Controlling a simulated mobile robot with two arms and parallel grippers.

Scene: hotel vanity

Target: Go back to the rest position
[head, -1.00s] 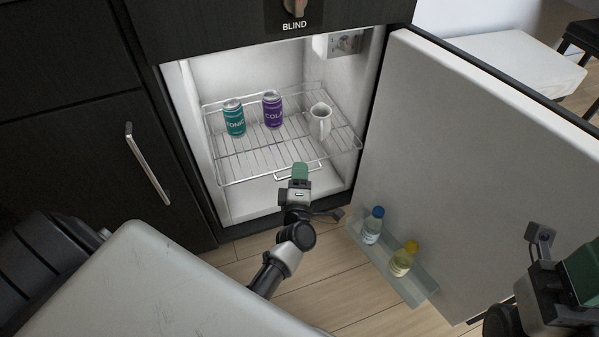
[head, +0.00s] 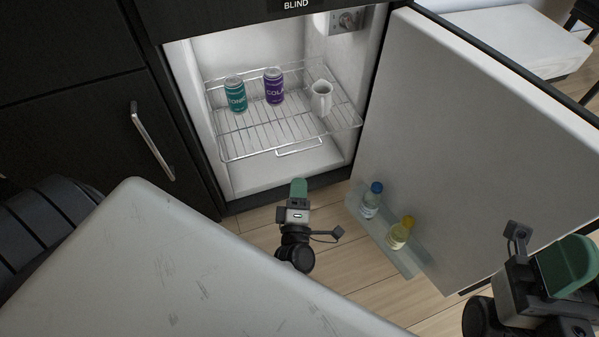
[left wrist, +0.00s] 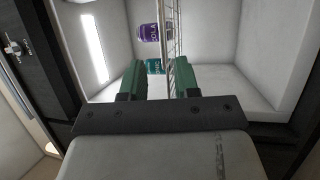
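My left gripper (head: 299,188) is in front of the open fridge, below and outside the wire shelf (head: 262,152). In the left wrist view its two green fingers (left wrist: 158,80) stand apart with nothing between them. My right gripper (head: 568,265) is at the lower right, in front of the open door; its finger gap cannot be made out. On the shelf stand a teal tonic can (head: 236,95), a purple cola can (head: 274,86) and a white mug (head: 321,98). The purple can (left wrist: 148,33) and teal can (left wrist: 154,66) also show in the left wrist view.
The open fridge door (head: 470,140) fills the right side. Its low rack (head: 405,262) holds a blue-capped bottle (head: 371,201) and a yellow bottle (head: 399,233). A dark cabinet with a handle (head: 152,142) is on the left. Wooden floor (head: 345,290) is clear between.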

